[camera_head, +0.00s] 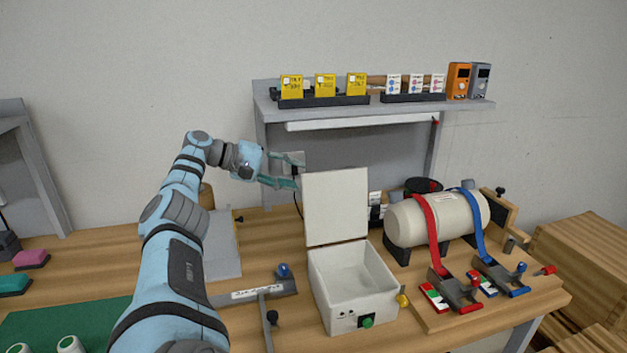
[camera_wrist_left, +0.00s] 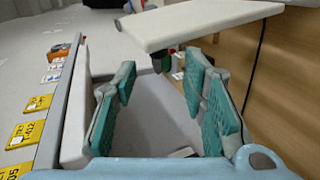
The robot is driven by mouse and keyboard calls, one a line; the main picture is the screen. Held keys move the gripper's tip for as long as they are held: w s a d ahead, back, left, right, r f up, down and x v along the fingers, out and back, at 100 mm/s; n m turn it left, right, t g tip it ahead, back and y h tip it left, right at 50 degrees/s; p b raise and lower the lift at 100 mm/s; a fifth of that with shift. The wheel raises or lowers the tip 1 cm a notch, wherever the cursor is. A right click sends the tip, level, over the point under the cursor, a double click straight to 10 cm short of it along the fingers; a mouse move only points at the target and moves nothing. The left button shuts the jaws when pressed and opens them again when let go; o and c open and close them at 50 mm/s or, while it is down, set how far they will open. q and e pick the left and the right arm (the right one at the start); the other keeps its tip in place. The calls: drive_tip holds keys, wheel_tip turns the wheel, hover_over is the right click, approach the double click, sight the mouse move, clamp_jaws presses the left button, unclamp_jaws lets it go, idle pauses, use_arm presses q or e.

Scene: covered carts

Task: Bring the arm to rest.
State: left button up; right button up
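My left gripper (camera_head: 294,171) is raised above the bench, just left of the upright lid of a white box. In the left wrist view its two teal-padded fingers (camera_wrist_left: 163,82) stand apart with nothing held between them. My left arm reaches up from the bottom of the head view and bends right at the top. The white box's lid (camera_head: 336,205) stands open, and its edge lies ahead of the fingertips in the wrist view (camera_wrist_left: 200,24). I cannot tell whether the fingers touch the lid. My right gripper is in neither view.
The open white box (camera_head: 345,322) looks empty. To its right, a cream tank (camera_head: 405,222) lies under red and blue straps. A shelf (camera_head: 270,108) with yellow cards stands behind the gripper. A grey-handled tool (camera_head: 263,291) lies left of the box. Wooden crates (camera_head: 585,250) stand at right.

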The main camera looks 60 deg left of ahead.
use_arm(q)
drive_tip(key=shift+v, duration=1.8)
drive_tip(key=shift+r, duration=0.1)
